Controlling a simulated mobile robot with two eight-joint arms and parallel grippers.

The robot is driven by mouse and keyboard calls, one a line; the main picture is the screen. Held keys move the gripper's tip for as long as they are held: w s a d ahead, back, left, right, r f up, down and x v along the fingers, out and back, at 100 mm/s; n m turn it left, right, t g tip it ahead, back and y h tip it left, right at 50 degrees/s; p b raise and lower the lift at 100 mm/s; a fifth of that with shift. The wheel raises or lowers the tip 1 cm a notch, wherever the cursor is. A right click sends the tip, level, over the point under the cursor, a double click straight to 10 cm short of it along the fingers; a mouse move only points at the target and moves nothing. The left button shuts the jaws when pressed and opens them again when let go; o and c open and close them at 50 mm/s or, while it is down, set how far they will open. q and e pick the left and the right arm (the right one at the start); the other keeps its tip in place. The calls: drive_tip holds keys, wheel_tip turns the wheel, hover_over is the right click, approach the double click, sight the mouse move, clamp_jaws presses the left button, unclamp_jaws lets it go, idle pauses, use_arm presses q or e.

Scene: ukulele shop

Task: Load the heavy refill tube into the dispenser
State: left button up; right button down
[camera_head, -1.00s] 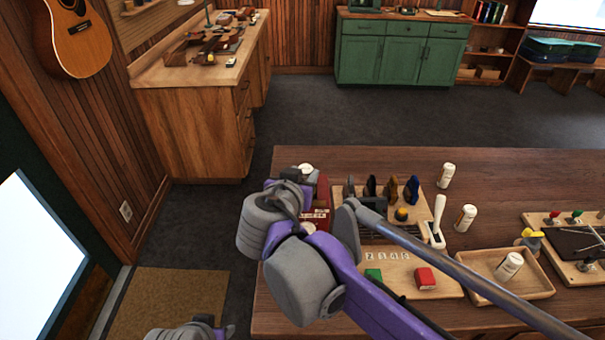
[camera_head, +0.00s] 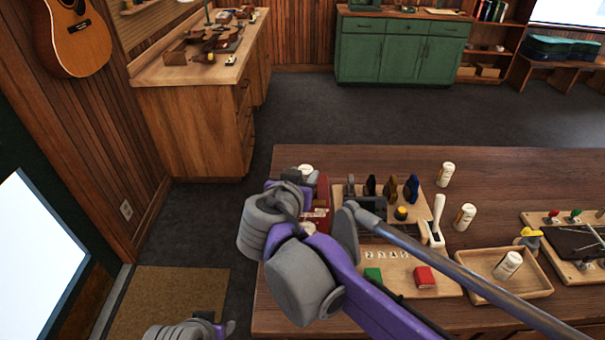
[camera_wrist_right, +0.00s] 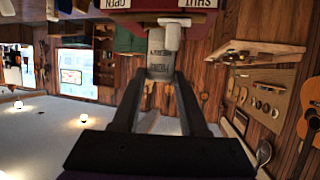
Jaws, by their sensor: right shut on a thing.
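The red dispenser (camera_head: 323,188) stands at the left end of the wooden table, partly hidden behind my right wrist. In the right wrist view its dark red body (camera_wrist_right: 158,17) is at the top, with upside-down OPEN and SHUT labels. My right gripper (camera_wrist_right: 160,78) is shut on a pale grey-white tube (camera_wrist_right: 160,62), whose lettering is too small to read surely. The tube is close in front of the dispenser; I cannot tell whether they touch. In the head view, a white round end (camera_head: 305,169) shows beside the dispenser. Part of my left arm shows at the bottom edge, its jaws unclear.
White bottles stand on the table (camera_head: 350,157), at the back (camera_head: 446,174) and middle (camera_head: 465,217); another lies in a wooden tray (camera_head: 480,291). A wooden rack with coloured picks (camera_head: 411,190), a white-handled lever (camera_head: 437,215) and green and red blocks (camera_head: 424,279) are right of my wrist.

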use_arm(q)
drive_tip(key=shift+s+f, duration=0.1)
drive_tip(key=shift+f, duration=0.1)
use_arm(e)
drive_tip(key=shift+f, duration=0.4)
drive_tip(key=c, duration=0.7)
unclamp_jaws()
drive_tip(key=shift+s+a+r, duration=0.2)
drive_tip(key=shift+s+r, duration=0.1)
drive_tip(key=shift+s, duration=0.15)
use_arm(q)
drive_tip(key=w+r+p, duration=0.3)
drive_tip(key=r, duration=0.2)
drive_tip(key=shift+r+t, duration=0.3)
use_arm(e)
drive_tip(key=v, duration=1)
drive_tip(key=shift+f, duration=0.15)
